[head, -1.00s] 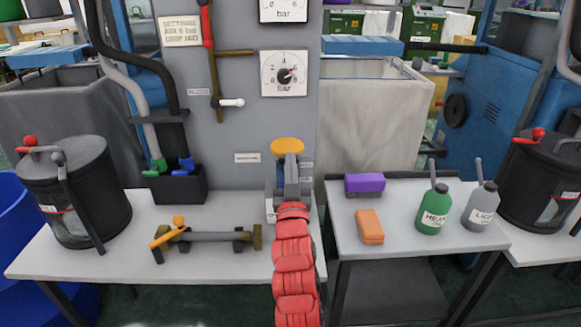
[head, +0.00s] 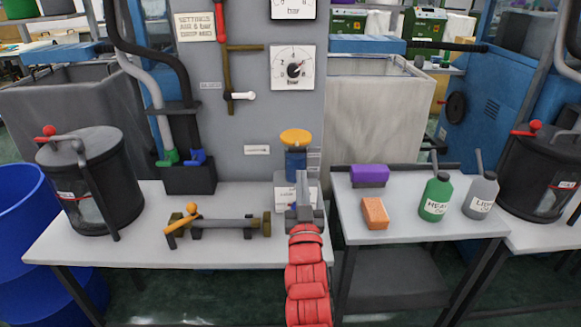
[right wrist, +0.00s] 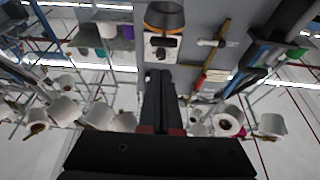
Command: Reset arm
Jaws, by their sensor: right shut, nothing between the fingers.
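My right arm, with red padded segments, comes up from the bottom middle of the head view. Its grey right gripper (head: 303,198) points at the wall panel and hides part of a white-fronted blue unit (head: 296,162) with an orange knob (head: 295,136). In the right wrist view the dark fingers (right wrist: 160,88) are together with nothing between them. Beyond their tips the orange-rimmed knob (right wrist: 164,17) shows, apart from them. My left gripper is in neither view.
A grey table (head: 130,251) holds a black canister (head: 112,205) and a bar with an orange lever (head: 180,222). A right-hand table (head: 420,232) holds a purple-topped brush (head: 369,175), orange block (head: 375,213), green bottle (head: 435,199) and grey bottle (head: 480,197).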

